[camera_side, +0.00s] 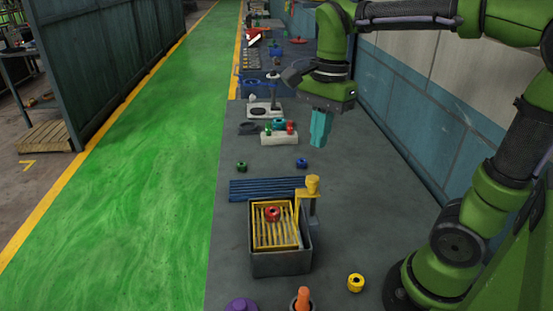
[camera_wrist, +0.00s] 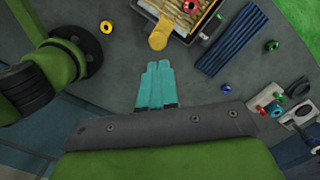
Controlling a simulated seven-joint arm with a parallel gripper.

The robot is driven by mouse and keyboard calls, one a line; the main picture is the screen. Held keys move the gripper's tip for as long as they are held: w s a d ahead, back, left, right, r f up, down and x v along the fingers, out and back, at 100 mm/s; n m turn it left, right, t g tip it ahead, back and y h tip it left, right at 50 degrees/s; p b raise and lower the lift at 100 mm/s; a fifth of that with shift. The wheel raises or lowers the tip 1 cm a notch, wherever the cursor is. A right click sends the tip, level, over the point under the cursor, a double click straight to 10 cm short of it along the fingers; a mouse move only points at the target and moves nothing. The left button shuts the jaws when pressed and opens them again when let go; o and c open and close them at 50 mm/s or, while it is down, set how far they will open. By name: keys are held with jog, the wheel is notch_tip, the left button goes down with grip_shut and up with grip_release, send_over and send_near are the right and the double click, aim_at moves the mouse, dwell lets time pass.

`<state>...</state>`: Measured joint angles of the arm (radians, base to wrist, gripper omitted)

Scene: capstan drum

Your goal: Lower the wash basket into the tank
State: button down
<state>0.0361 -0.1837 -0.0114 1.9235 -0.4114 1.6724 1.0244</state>
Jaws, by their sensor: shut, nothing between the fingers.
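The yellow slatted wash basket (camera_side: 262,235) shows within the mouth of the grey open tank (camera_side: 281,265). Its top is near the tank's rim; I cannot tell how deep its bottom is. A red ring-shaped part (camera_side: 272,213) lies in the basket. A yellow post with a round head (camera_side: 312,186) stands at the tank's right rear corner, and its head shows in the wrist view (camera_wrist: 158,41). My gripper (camera_side: 319,143) is shut and empty, up in the air behind the tank and post. Its teal fingers are together in the wrist view (camera_wrist: 159,68).
A blue ribbed mat (camera_side: 262,189) lies behind the tank. Small green (camera_side: 242,166) and blue (camera_side: 302,163) parts lie beyond it. A yellow ring (camera_side: 356,283), an orange peg (camera_side: 302,298) and a purple piece (camera_side: 241,305) are at the front. A tray of coloured parts (camera_side: 279,133) stands farther back.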

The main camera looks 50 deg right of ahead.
aim_at(316, 176)
jog(key=shift+s, duration=0.1)
dwell(0.3)
jog(key=shift+a+f, duration=0.2)
jog(key=shift+f, duration=1.6)
jog(key=shift+a+f, duration=0.2)
jog(key=shift+f, duration=1.55)
notch_tip(316, 176, down, 5)
jog(key=shift+r, duration=0.1)
jog(key=d, duration=0.1)
jog(key=d+r, duration=0.1)
jog(key=d, duration=0.1)
jog(key=shift+r, duration=0.1)
jog(key=shift+r, duration=0.15)
